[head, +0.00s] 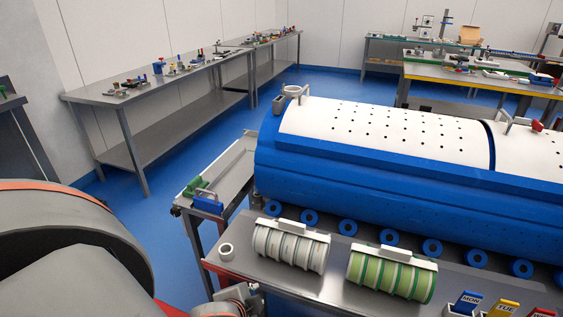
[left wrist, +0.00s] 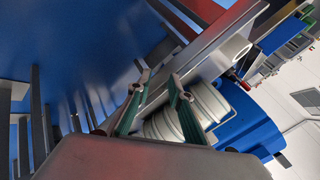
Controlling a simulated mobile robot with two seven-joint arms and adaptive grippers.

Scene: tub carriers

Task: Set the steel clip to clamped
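A grey metal clip-like bracket (head: 302,95) stands at the left end of the drum's white perforated cover in the head view. Another grey one (head: 511,122) stands farther right along the cover. I cannot tell which is the steel clip, or whether it is clamped. My left gripper (head: 243,292) is at the bottom of the head view, beside the front bench and well short of the drum. In the left wrist view its two green-padded fingers (left wrist: 160,82) are apart with nothing between them. My right gripper is in neither view.
The blue drum (head: 380,165) rests behind the steel bench (head: 228,262). The bench holds a white ring (head: 226,252), a white ribbed tub (head: 290,246) and a green ribbed tub (head: 392,273). Green (head: 198,188) and blue (head: 208,205) blocks sit on the left tray. Blue floor lies open left.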

